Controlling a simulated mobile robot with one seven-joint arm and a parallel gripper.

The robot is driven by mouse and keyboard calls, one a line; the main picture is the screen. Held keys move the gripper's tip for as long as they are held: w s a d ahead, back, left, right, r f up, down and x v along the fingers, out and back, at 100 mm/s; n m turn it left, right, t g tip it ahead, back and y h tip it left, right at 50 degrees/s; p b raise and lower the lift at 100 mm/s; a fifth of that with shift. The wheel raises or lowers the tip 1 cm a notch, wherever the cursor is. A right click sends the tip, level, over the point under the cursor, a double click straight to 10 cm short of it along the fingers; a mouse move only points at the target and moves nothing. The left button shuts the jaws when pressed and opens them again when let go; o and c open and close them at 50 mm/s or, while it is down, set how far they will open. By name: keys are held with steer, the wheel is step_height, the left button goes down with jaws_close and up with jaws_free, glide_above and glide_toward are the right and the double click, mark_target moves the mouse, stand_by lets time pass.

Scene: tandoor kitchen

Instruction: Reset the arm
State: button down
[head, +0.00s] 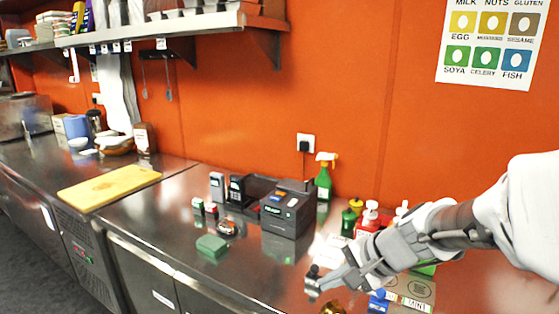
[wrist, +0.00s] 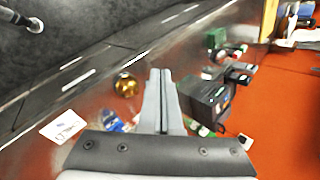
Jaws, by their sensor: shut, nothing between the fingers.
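My arm comes in from the right in the head view. My gripper (head: 314,283) is over the front part of the metal counter (head: 150,215), to the right of the black printer-like box (head: 289,209). In the wrist view my gripper's fingers (wrist: 160,75) are together, with nothing between them. The tips point toward the counter's edge. A gold round object (wrist: 126,86) shows to the left of the fingers, and the black box (wrist: 207,100) shows to their right. I cannot tell the exact height of my gripper above the counter.
A green spray bottle (head: 324,180) and red-and-white bottles (head: 370,216) stand near the orange wall. A green block (head: 212,245) lies left of the box. A wooden board (head: 110,187) lies farther left. A shelf (head: 150,30) juts out above.

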steer(key=s+d+r+n+h, duration=0.2)
steer(key=s+r+n+h, duration=0.1)
steer(key=s+n, duration=0.2)
steer(key=s+d+r+n+h, duration=0.2)
steer(key=s+n, duration=0.4)
steer(key=s, duration=0.4)
steer(key=shift+s+r+t+h, duration=0.3)
steer(key=shift+r+h, duration=0.1)
steer(key=shift+r, duration=0.2)
